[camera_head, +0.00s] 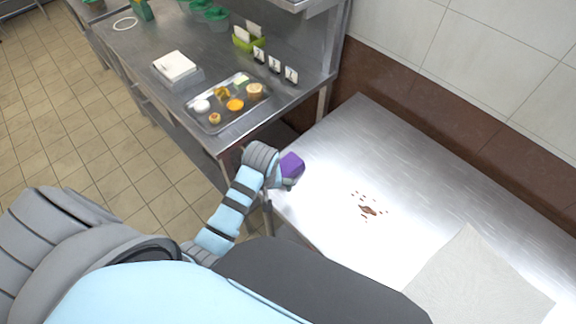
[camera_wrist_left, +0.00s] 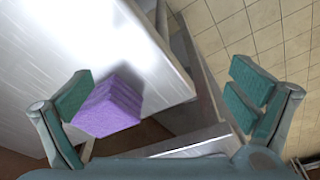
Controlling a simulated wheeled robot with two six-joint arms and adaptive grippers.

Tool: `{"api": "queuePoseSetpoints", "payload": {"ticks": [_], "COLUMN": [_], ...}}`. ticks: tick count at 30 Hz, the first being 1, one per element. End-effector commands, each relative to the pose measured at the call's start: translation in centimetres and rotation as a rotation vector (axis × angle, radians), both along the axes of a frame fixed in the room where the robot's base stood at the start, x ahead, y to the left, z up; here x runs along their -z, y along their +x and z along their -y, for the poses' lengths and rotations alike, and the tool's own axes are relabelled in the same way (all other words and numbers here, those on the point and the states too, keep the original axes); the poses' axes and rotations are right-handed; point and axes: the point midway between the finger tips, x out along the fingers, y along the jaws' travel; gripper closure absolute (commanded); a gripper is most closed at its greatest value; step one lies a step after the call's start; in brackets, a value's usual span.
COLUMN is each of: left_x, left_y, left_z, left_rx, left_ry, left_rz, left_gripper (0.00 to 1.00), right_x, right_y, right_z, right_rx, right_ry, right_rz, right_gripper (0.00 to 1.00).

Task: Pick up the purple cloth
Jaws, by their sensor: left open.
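The purple cloth (camera_head: 292,165) is a folded, blocky stack at the near-left corner of the steel table. In the left wrist view the cloth (camera_wrist_left: 107,106) lies at the table's edge, close to the inner side of the left-hand finger. My left gripper (camera_wrist_left: 168,95) is open, its two green-padded fingers wide apart. The other finger is well away from the cloth, over the floor side. In the head view my left gripper (camera_head: 279,177) is right beside the cloth and partly hidden. Whether a finger touches the cloth I cannot tell. My right gripper does not show.
The steel table (camera_head: 330,140) has reddish-brown spilled bits (camera_head: 367,210) in its middle and a pale sheet (camera_head: 480,285) at the near right. Left of it, a counter (camera_head: 135,45) holds a food tray (camera_head: 228,118), a white box (camera_head: 175,66) and small cards.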

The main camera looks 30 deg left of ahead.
Motion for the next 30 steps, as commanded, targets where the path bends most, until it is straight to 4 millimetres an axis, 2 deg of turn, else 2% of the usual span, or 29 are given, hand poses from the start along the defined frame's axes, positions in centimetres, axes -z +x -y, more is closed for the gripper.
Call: {"api": "queuePoseSetpoints", "payload": {"ticks": [1, 6, 9, 12, 14, 21, 26, 30], "left_x": [-1.3, -6.7, -10.0, -11.7, -11.2, -4.8, -2.6, 0.1], "left_y": [2.0, 7.5, 9.7, 10.8, 10.9, 11.1, 11.3, 11.6], "left_z": [0.3, 1.5, 2.0, 2.4, 2.4, 1.7, 1.4, 1.4], "left_rx": [-0.074, -0.359, -0.498, -0.583, -0.598, -0.597, -0.597, -0.597], "left_ry": [-0.013, -0.049, -0.058, -0.061, -0.061, -0.060, -0.061, -0.061], "left_rz": [0.001, -0.023, -0.034, -0.043, -0.047, -0.047, -0.044, -0.045], "left_gripper": [0.00, 0.00, 0.00, 0.00, 0.00, 0.00, 0.00, 0.00], "right_x": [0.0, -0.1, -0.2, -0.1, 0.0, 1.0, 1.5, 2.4], "right_y": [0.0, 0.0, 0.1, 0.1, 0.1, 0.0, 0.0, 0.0], "right_z": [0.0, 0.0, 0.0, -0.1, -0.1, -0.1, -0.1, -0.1], "right_rx": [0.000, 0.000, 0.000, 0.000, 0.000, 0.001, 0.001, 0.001], "right_ry": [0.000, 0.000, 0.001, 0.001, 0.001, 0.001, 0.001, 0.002], "right_rz": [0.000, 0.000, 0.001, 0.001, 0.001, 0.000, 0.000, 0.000], "right_gripper": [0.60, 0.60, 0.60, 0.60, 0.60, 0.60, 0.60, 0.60]}}
